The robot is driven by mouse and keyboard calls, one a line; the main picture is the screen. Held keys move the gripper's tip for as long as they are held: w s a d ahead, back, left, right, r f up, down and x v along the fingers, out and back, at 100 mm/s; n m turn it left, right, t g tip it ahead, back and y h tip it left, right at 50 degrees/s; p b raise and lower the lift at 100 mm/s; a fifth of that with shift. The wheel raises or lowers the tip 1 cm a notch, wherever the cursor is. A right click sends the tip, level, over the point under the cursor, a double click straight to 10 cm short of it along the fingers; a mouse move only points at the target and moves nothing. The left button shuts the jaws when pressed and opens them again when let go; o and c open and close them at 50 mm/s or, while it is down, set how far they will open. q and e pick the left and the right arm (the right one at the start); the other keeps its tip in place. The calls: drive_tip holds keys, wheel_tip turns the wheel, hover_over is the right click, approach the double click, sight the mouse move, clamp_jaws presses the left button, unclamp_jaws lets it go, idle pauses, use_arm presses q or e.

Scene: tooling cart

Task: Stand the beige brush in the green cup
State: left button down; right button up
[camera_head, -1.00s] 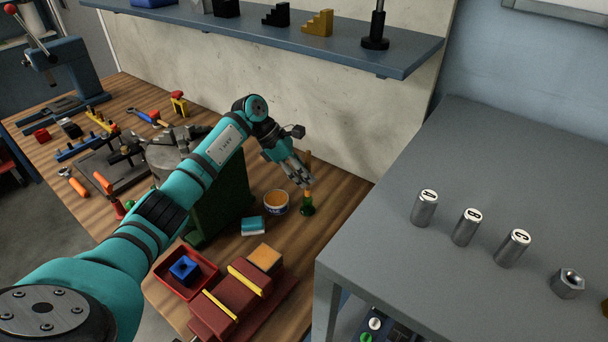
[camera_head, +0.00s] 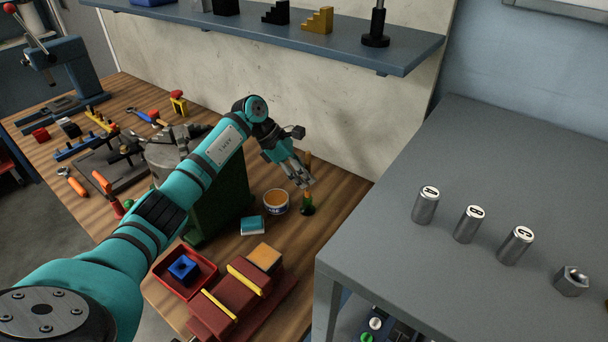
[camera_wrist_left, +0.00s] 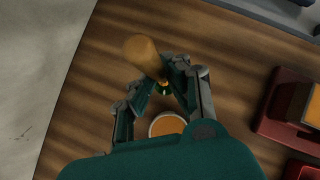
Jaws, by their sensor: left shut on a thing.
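The beige brush (camera_wrist_left: 142,52) is between the fingers of my left gripper (camera_head: 303,182) and stands about upright. Its upper end (camera_head: 308,158) shows above the fingers in the head view. The green cup (camera_head: 307,209) stands on the wooden bench directly below the gripper. In the left wrist view the cup (camera_wrist_left: 164,89) shows between the fingertips, partly hidden by the brush. The brush's lower end is at the cup's mouth; how deep it sits inside I cannot tell. My left gripper is shut on the brush. My right gripper is not in view.
A white tin with orange contents (camera_head: 276,203) stands close to the left of the cup. A teal-and-white box (camera_head: 252,226), a dark red vise (camera_head: 228,306) and a red tray (camera_head: 207,279) are nearer. The wall (camera_head: 330,110) rises behind. A grey cart (camera_head: 400,250) stands at right.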

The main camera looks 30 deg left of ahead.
use_arm(q)
drive_tip(key=shift+f+b, duration=1.6)
drive_tip(key=shift+f, duration=0.1)
idle(0.5)
drive_tip(key=shift+s+d+f+b, duration=0.1)
drive_tip(key=shift+d+f+b, duration=0.05)
drive_tip(key=shift+f+b, duration=0.15)
drive_tip(key=shift+s+d+f+b, duration=0.1)
drive_tip(key=shift+f+b, duration=0.1)
drive_tip(key=shift+f, duration=0.15)
idle(0.6)
drive_tip(key=shift+s+d+f+b, duration=0.1)
drive_tip(key=shift+f+b, duration=0.2)
drive_tip(key=shift+b, duration=0.35)
idle(0.6)
drive_tip(key=c, duration=0.9)
unclamp_jaws()
drive_tip(key=shift+a+r, duration=0.1)
drive_tip(key=shift+a, duration=0.1)
drive_tip(key=shift+r, duration=0.1)
